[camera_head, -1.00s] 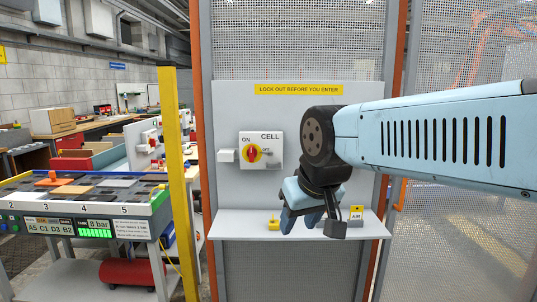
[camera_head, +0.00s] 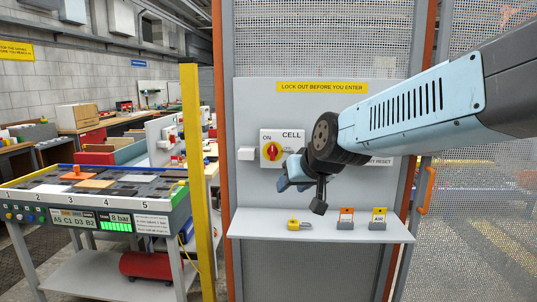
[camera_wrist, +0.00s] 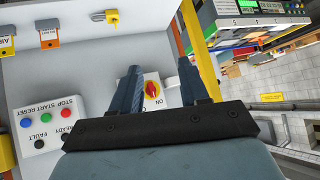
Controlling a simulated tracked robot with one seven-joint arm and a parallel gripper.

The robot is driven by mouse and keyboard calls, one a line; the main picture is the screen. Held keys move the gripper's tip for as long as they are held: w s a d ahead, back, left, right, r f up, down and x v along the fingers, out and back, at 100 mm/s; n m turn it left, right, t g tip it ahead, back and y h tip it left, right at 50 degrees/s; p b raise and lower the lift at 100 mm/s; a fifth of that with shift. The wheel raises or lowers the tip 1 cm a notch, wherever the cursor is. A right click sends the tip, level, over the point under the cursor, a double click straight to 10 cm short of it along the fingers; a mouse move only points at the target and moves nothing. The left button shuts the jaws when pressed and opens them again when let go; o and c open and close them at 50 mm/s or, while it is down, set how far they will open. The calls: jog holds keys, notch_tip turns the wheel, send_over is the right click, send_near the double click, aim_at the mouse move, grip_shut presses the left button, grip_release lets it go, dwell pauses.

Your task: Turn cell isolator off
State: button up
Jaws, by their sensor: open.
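The cell isolator (camera_head: 272,151) is a white box marked CELL on the grey panel. Its red knob on a yellow disc has its handle roughly upright, on the ON label's side. The OFF side is partly hidden by my arm. My gripper (camera_head: 290,184) is open, just right of and below the knob in the head view. In the wrist view the picture is upside down; the isolator knob (camera_wrist: 152,90) shows between the two spread fingers of my gripper (camera_wrist: 160,66), nearer the left finger. No contact with the knob is visible.
A shelf (camera_head: 262,232) below holds a yellow padlock (camera_head: 299,225) and two tagged items (camera_head: 346,218). A button box (camera_wrist: 45,122) stands beside the isolator. A yellow post (camera_head: 198,170) and a board table (camera_head: 100,200) are at left.

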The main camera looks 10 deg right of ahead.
jog(key=w+a+m+t+h, duration=0.15)
jog(key=w+t, duration=0.25)
jog(key=w, duration=0.9)
jog(key=m+t+h, duration=0.3)
jog(key=t+h, duration=0.1)
jog(key=h, duration=0.2)
send_near(271, 152)
jog(key=shift+n, duration=0.25)
jog(key=x, duration=1)
jog(key=shift+s+d, duration=0.1)
jog(key=shift+d, duration=0.05)
grip_shut()
